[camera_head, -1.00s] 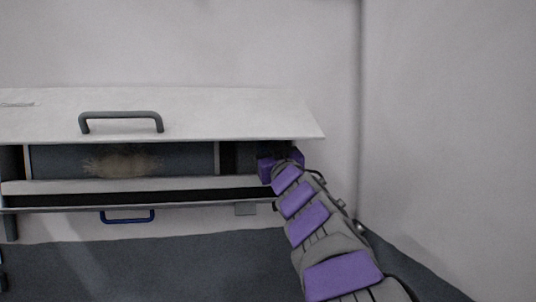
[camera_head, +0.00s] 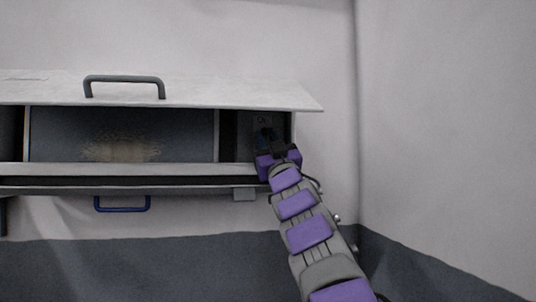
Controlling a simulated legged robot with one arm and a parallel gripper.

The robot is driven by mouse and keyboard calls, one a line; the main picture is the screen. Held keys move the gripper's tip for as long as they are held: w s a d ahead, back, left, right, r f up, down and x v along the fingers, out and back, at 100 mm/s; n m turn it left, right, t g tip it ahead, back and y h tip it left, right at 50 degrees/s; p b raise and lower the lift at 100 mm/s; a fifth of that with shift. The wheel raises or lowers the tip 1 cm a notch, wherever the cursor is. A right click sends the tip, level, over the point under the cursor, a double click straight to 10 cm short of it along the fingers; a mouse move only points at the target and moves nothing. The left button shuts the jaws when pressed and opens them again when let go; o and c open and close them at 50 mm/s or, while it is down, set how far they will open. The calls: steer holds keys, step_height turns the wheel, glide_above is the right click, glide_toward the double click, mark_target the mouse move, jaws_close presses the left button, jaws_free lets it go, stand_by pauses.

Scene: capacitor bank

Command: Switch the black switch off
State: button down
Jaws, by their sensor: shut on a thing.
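My gripper (camera_head: 266,138) reaches into the right end of the open cabinet (camera_head: 245,168), under its raised lid. Its fingers are small and dark here, and they are shut on the black switch, at a small grey switch plate (camera_head: 263,121) on the inner back wall. The switch itself is mostly hidden by the fingers, so I cannot tell its position. My purple and grey arm comes up from the lower right.
The white lid (camera_head: 205,92) with a grey handle (camera_head: 124,79) hangs raised just above my gripper. The cabinet's right side wall is close beside it. A blue handle (camera_head: 122,209) sits below the front edge. A room corner is at right.

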steer(key=shift+w+f+y+b, duration=0.1)
steer(key=shift+f+y+b, duration=0.2)
steer(key=shift+b, duration=0.35)
steer(key=c, duration=1)
jaws_free()
steer(key=shift+a+r, duration=0.1)
steer(key=shift+a, duration=0.05)
steer(key=shift+f+b+v, duration=0.2)
steer(key=shift+b+v, duration=0.4)
steer(key=shift+v, duration=8.1)
steer(key=shift+w+a, duration=0.1)
steer(key=shift+a, duration=0.05)
